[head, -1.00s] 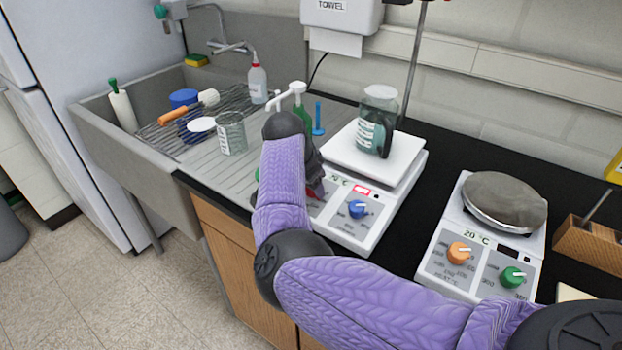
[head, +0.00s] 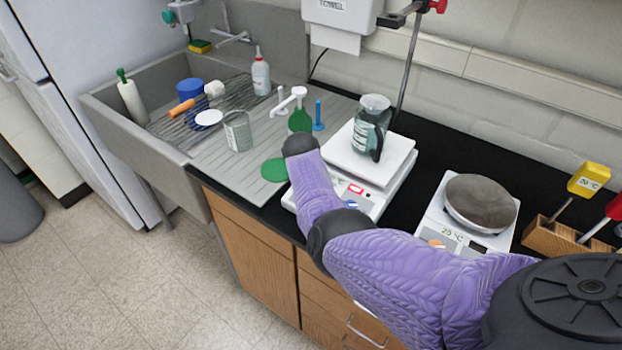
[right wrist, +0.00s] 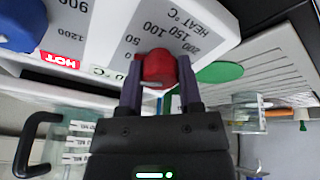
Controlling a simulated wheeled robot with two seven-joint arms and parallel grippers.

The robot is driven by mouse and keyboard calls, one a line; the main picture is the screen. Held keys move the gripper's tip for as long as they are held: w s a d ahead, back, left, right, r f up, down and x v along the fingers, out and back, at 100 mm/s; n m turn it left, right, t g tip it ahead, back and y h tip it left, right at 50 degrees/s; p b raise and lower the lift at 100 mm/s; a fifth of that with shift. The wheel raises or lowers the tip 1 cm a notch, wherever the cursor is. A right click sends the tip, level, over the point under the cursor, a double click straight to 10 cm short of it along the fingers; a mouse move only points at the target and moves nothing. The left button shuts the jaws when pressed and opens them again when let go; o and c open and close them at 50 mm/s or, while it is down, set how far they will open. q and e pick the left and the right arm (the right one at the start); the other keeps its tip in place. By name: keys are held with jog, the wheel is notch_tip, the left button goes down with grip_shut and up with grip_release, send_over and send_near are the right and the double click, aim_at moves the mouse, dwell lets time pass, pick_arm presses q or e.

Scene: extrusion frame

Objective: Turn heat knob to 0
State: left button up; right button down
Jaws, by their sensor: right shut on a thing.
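The red heat knob (right wrist: 159,68) sits on the white hot plate's panel (right wrist: 205,22), beside the printed HEAT °C scale, in the right wrist view. My right gripper (right wrist: 160,75) is shut on the knob, with one dark finger on each side of it. The knob's pointer setting is not clear. In the head view the hot plate (head: 397,178) stands on the black bench. My purple right arm hides the red knob and the gripper there. A red HOT label (right wrist: 58,60) shows near the blue knob (right wrist: 18,25). My left gripper is not in view.
A glass beaker (head: 370,130) with a dark handle stands on the hot plate. A second hot plate (head: 435,218) with a round grey top is to the right. A green disc (head: 274,170) lies by the sink's drainboard (head: 208,168). A wooden holder (head: 545,238) is far right.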

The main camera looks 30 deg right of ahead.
jog(key=shift+n+p, duration=0.3)
jog(key=shift+n, duration=0.3)
jog(key=shift+c, duration=1.3)
grip_release()
jog(key=shift+r, duration=0.1)
jog(key=p+v, duration=0.5)
jog(key=v, duration=0.4)
jog(key=shift+r+p, duration=0.3)
jog(key=shift+r, duration=0.05)
jog(key=shift+s, duration=0.2)
